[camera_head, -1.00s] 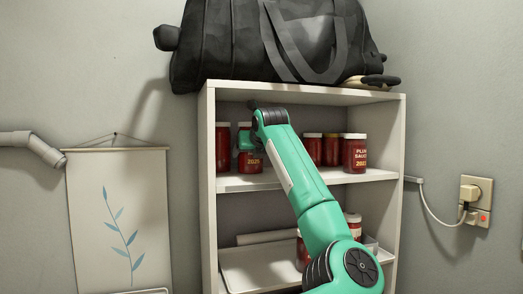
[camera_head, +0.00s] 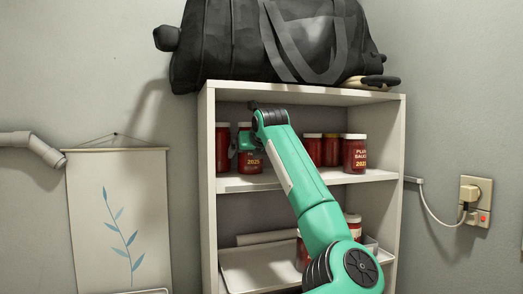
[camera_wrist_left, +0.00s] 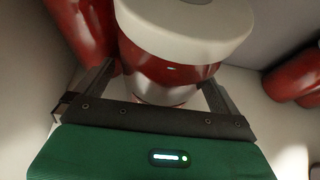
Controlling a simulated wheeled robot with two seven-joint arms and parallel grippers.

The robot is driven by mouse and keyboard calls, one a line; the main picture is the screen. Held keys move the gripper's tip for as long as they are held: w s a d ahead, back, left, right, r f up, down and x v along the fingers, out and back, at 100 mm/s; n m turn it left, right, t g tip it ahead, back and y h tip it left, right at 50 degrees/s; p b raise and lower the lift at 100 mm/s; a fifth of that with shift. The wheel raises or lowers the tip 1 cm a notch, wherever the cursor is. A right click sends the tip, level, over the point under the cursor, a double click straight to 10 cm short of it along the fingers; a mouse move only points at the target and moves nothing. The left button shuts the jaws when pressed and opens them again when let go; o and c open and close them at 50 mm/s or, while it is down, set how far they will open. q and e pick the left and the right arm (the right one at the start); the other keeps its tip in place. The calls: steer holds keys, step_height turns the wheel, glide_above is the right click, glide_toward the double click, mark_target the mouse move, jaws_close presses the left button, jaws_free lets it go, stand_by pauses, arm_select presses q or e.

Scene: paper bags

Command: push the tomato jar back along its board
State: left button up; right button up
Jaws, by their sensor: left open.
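A red jar with a pale lid (camera_head: 251,163) stands on the upper board (camera_head: 300,179) of the white shelf. Its label shows 2025, and the name above is hidden by my gripper, so I cannot confirm it is the tomato jar. My left gripper (camera_head: 245,142) is at this jar, in front of its upper part. In the left wrist view the jar (camera_wrist_left: 165,72) stands between the two open fingers of the gripper (camera_wrist_left: 158,80). I cannot tell whether the fingers or palm touch it. My right gripper is not in view.
A red jar (camera_head: 222,150) stands close to the left on the same board. Further right are a plum sauce jar (camera_head: 355,155) and other red jars (camera_head: 313,150). A white tray (camera_head: 250,262) and jars are on the level below. A black bag (camera_head: 240,50) lies on top.

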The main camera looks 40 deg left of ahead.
arm_select(q)
steer(key=shift+f, duration=0.1)
steer(key=shift+d+b, duration=0.15)
steer(key=shift+b, duration=0.15)
steer(key=d, duration=0.1)
steer(key=s+d+b, duration=0.1)
steer(key=d+b, duration=0.1)
steer(key=shift+s+d, duration=0.1)
steer(key=shift+s, duration=0.25)
steer(key=s+d, duration=0.1)
steer(key=d, duration=0.1)
steer(key=s+d+b, duration=0.1)
steer(key=d, duration=0.2)
steer(key=s+d+b, duration=0.1)
steer(key=s+d, duration=0.1)
steer(key=shift+d+r, duration=0.15)
steer(key=shift+r, duration=0.15)
steer(key=shift+s+d+r, duration=0.1)
steer(key=shift+s+d, duration=0.05)
steer(key=shift+d, duration=0.3)
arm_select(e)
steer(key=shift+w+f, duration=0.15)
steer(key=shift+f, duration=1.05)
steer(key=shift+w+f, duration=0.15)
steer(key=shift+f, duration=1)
